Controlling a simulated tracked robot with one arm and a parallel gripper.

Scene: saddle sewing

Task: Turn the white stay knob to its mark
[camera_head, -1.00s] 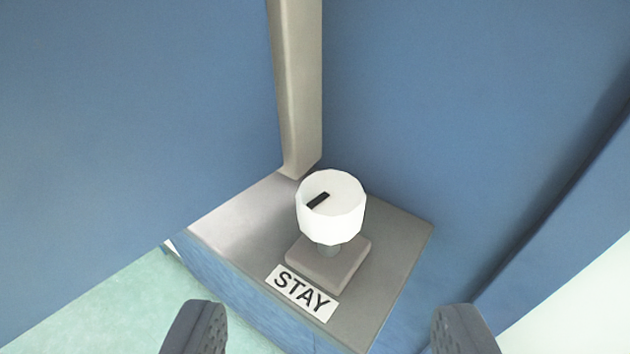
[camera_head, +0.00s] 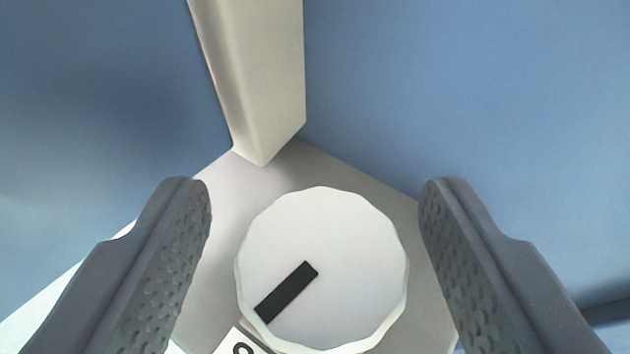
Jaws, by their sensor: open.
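The white stay knob (camera_head: 345,255) is a faceted round cap, seen from above in the lower middle of the view. A black pointer bar (camera_head: 286,291) on its top runs from near the centre toward the lower-left edge. My gripper (camera_head: 315,215) is open, with one grey textured finger on each side of the knob and a gap on both sides. I cannot tell whether the fingertips are level with the knob. The STAY label (camera_head: 240,343) is mostly cut off at the bottom edge. No separate target mark can be made out.
The knob stands on a grey plate (camera_head: 225,205) in a corner. Blue panels rise on the left (camera_head: 90,100) and right (camera_head: 470,90). A beige post (camera_head: 262,80) stands close behind the knob.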

